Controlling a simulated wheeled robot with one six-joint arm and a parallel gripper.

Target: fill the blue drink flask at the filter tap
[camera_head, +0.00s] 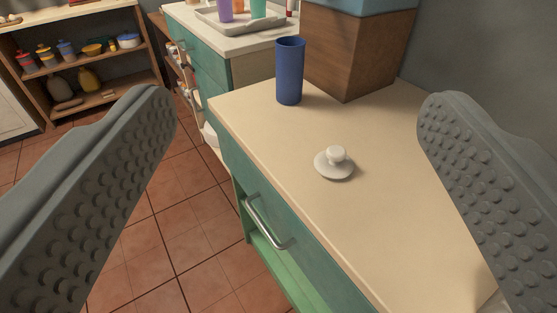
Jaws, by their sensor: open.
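A blue flask (290,72), a plain tall cylinder, stands upright on the cream counter (300,205) near its far left edge. Its lid is not on it. A small white lid-like disc with a round knob (334,162) lies on the counter nearer to me. My gripper (298,110) is open, with one grey studded finger at each side of the picture. Nothing is between the fingers, and the flask is beyond them, apart from both. No filter tap can be made out in this view.
A wooden block with a blue top (357,45) stands close behind the flask on the right. A tray (245,18) with several cups is on a farther counter. Shelves (85,70) stand at the back left. A drawer handle (266,224) juts from the counter front.

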